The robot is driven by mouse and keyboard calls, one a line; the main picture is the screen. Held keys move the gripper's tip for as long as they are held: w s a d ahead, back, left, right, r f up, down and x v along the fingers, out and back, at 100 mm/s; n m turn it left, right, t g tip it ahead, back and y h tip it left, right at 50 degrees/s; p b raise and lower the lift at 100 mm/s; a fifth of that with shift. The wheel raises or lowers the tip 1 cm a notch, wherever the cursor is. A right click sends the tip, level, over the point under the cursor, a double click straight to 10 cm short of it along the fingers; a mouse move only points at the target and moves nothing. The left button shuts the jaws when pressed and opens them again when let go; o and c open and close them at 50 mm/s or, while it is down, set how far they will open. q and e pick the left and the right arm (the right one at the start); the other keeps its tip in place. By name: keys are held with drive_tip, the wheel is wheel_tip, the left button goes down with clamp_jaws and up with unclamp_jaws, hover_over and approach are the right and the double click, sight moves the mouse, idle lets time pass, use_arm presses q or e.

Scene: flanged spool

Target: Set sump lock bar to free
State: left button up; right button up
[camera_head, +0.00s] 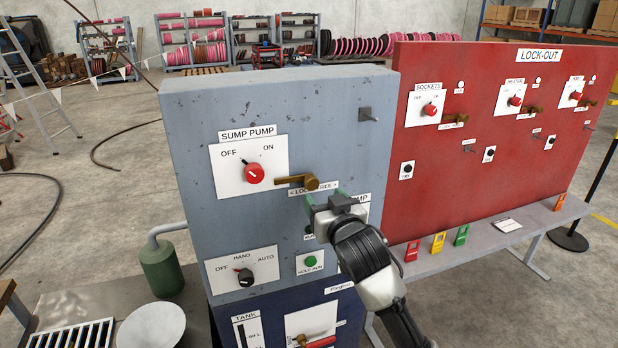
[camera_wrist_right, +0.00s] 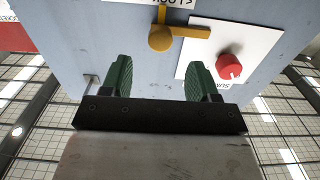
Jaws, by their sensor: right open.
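The sump lock bar (camera_head: 292,180) is a brass bar on the grey cabinet's front, lying roughly level. Its round pivot is at the right and its free end points left towards the red SUMP PUMP knob (camera_head: 254,173), on the LOCK side of the "LOCK FREE" label (camera_head: 302,191). The knob's pointer is towards OFF. My right gripper (camera_head: 325,200) is open and empty, just below and right of the pivot. In the right wrist view, which is upside down, the bar (camera_wrist_right: 190,32) shows beyond the parted green fingers (camera_wrist_right: 160,76), apart from them. My left gripper is out of view.
A peg (camera_head: 368,115) juts out above right of the bar. A HAND/AUTO selector (camera_head: 245,277) and a green button (camera_head: 310,261) sit lower on the cabinet. A red LOCK-OUT board (camera_head: 480,150) with similar switches stands at the right, above a bench with coloured tags (camera_head: 438,243).

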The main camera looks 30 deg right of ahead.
sight(313, 186)
drive_tip(key=p+x, duration=0.1)
drive_tip(key=x, duration=0.5)
drive_tip(key=shift+w+f+p, duration=0.1)
drive_tip(key=shift+w+p, duration=0.2)
drive_tip(key=shift+w, duration=0.05)
drive_tip(key=shift+w+d, duration=0.15)
drive_tip(key=shift+w, duration=0.35)
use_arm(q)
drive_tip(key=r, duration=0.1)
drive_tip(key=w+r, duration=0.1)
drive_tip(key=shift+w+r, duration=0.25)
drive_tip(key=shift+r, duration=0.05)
use_arm(e)
drive_tip(key=shift+w, duration=0.15)
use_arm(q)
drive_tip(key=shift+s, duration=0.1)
